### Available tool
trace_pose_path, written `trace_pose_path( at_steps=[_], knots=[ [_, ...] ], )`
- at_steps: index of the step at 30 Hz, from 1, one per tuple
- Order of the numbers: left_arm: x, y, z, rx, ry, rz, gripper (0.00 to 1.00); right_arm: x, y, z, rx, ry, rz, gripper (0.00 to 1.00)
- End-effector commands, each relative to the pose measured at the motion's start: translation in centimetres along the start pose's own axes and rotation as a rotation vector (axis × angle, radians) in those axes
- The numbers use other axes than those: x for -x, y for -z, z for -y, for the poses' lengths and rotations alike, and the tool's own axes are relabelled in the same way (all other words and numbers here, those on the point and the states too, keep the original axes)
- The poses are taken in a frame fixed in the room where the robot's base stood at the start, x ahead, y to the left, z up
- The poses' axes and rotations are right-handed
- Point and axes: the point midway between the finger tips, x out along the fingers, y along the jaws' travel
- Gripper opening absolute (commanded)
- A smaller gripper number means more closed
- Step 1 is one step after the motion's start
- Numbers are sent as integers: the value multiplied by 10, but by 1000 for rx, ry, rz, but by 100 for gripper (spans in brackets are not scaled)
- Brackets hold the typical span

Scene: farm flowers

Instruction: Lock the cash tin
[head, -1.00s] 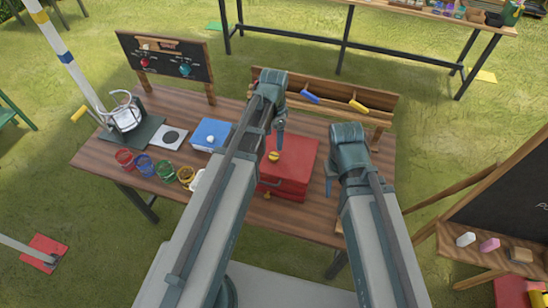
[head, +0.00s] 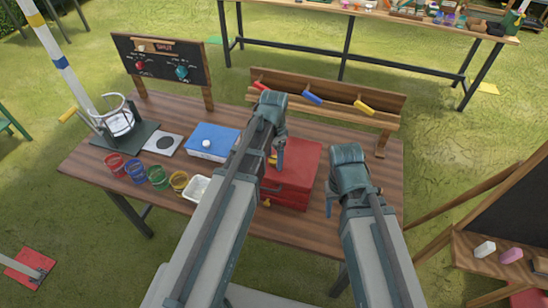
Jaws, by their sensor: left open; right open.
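The red cash tin (head: 298,165) stands on the wooden table with its lid down. A small yellow piece (head: 272,160) shows on its top, partly hidden by my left gripper. Another small yellow piece (head: 267,203) shows low at its front; I cannot tell whether it is a key or a latch. My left gripper (head: 279,163) is open over the tin's left part, and I cannot tell if it touches. My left arm hides the tin's left side. My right gripper (head: 329,207) is open and empty, just right of the tin.
Left of the tin are a blue box (head: 212,137), a white tray (head: 196,187) and several coloured pots (head: 157,178). A wooden rack (head: 335,95) with coloured handles stands behind. A chalkboard sign (head: 160,68) stands at the back left. The table's right end (head: 388,175) is clear.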

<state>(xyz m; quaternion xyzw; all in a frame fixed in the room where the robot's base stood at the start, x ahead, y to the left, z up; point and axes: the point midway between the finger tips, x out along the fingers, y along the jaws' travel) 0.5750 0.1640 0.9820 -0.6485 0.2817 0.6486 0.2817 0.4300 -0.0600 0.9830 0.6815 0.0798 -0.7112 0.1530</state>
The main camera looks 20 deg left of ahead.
Motion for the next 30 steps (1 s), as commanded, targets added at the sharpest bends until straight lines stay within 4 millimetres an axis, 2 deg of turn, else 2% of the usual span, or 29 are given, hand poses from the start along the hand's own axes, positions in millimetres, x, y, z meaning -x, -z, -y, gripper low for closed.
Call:
trace_pose_path(
  at_steps=[1,2,13,23,30],
  knots=[
    [0,0,0,0,0,0,74,0,0,0,0,0,0,50],
    [0,0,0,0,0,0,68,0,0,0,0,0,0,50],
    [0,0,0,0,0,0,2,0,0,0,0,0,0,50],
    [0,0,0,41,0,0,0,0,0,0,0,0,0,50],
    [0,0,0,194,0,0,0,0,0,0,0,0,0,50]
  ],
)
